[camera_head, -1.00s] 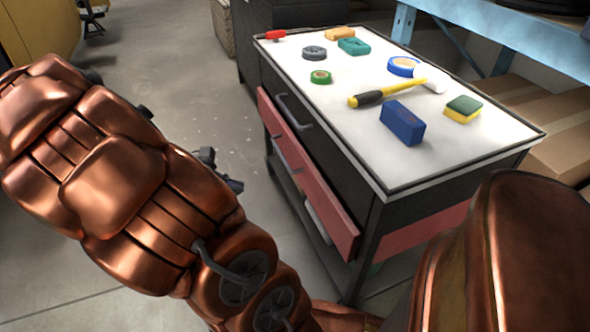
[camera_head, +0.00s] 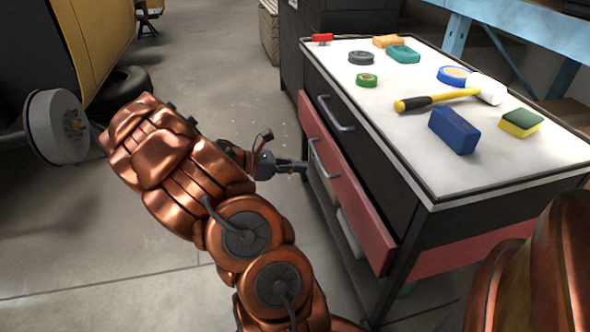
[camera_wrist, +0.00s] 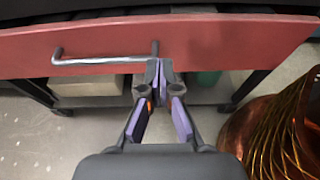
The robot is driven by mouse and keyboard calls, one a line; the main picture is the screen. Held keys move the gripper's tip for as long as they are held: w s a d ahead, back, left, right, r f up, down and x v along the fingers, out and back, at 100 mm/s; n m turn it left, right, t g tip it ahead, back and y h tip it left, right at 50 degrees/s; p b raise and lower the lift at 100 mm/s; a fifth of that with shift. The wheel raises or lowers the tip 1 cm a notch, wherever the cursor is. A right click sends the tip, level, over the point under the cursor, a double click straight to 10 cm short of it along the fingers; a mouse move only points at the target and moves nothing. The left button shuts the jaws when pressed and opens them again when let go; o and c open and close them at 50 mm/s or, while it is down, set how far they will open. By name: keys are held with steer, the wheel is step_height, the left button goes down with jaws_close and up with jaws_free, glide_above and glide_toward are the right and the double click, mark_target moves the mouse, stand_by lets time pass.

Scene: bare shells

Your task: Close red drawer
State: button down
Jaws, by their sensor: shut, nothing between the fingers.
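The red drawer (camera_head: 362,212) sits in the dark tool cart below a black drawer (camera_head: 352,140). Its front stands out a little from the cart. The drawer front and its metal handle (camera_wrist: 105,60) also show in the wrist view. My gripper (camera_head: 304,166) is shut and empty, in front of the drawer near the handle. In the wrist view my fingertips (camera_wrist: 160,72) overlap the lower part of the red front at the handle's right end. I cannot tell whether they touch it.
The white cart top (camera_head: 400,165) holds a hammer (camera_head: 440,99), a blue box (camera_head: 454,130), tape rolls and other small items. A lower shelf (camera_wrist: 195,92) lies under the drawer. A wheel hub (camera_head: 58,127) and a tire stand at left. Floor left of the cart is clear.

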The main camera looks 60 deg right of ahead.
steer(key=b, duration=0.3)
glide_toward(342, 167)
steer(key=x, duration=0.2)
steer(key=f+x, duration=0.1)
steer(key=x, duration=0.2)
steer(key=shift+s+d+r+b, duration=0.15)
steer(key=shift+s+d+b, duration=0.35)
steer(key=shift+s+d, duration=0.1)
